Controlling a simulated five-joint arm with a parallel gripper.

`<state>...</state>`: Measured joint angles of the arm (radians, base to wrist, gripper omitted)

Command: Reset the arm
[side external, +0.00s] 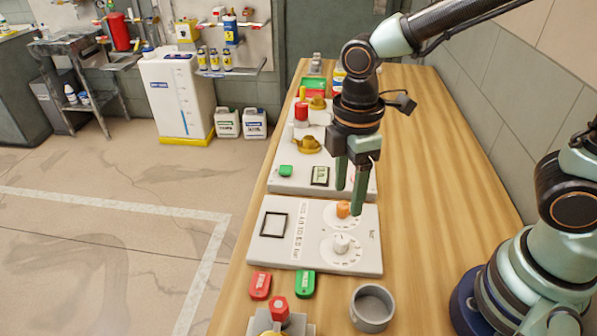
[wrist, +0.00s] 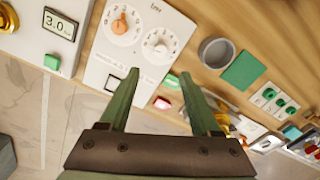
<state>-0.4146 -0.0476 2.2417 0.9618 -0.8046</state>
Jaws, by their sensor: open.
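My gripper (side external: 349,190) is open and empty, with its green fingers pointing down above the bench. It hangs over the far edge of a white dial panel (side external: 265,255). The panel carries an orange knob (side external: 343,209) and a white knob (side external: 341,243), and a black square outline. In the wrist view, my gripper (wrist: 160,95) shows both fingers spread apart with nothing between them. The orange knob (wrist: 120,27) and white knob (wrist: 158,45) lie beyond the fingertips there.
A red tag (side external: 260,285), a green tag (side external: 305,284) and a grey cup (side external: 372,308) sit near the panel's front. Behind it is another panel with a display (side external: 320,176) and yellow valve handle (side external: 307,145). The bench's right side (side external: 425,150) is clear.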

